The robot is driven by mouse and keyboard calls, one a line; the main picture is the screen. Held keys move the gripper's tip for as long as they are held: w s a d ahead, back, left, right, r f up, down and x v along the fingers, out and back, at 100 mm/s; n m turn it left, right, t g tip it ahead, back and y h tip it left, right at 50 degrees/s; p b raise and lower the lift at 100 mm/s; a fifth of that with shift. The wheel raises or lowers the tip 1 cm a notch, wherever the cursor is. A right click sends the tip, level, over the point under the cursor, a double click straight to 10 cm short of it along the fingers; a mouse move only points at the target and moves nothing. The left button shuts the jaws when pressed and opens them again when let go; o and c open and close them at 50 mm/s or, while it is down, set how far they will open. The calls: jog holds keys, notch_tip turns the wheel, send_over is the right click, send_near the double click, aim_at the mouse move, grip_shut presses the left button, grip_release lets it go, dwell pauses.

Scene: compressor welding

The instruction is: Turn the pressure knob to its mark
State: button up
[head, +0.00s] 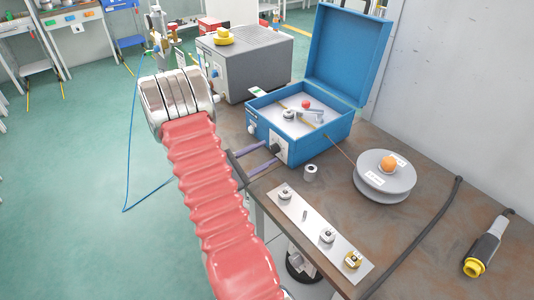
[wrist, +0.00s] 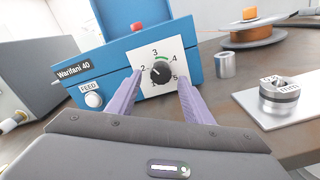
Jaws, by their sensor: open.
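The pressure knob (wrist: 160,73) is a black dial on a white plate (wrist: 173,52) numbered 1 to 5, on the front of the blue box labelled Warifani 40 (wrist: 118,62). A green arc (wrist: 162,57) lies between 3 and 4 on the dial. A pale line on the knob seems to point left toward 2, but it is small. In the head view the knob (head: 276,149) is on the box's near face. My gripper (wrist: 159,79) is open. Its two purple fingers reach toward the plate, one at each side of the knob; contact cannot be told.
A white FEED button (wrist: 93,100) is left of the dial. The box's lid (head: 340,50) stands open. A metal cylinder (head: 310,172), a metal plate with fittings (head: 310,222) and a wire spool (head: 385,176) are on the table. A grey unit (head: 245,65) stands behind my arm.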

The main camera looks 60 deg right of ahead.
jog(key=v, duration=1.1)
jog(key=shift+a, duration=0.35)
jog(key=shift+d, duration=0.1)
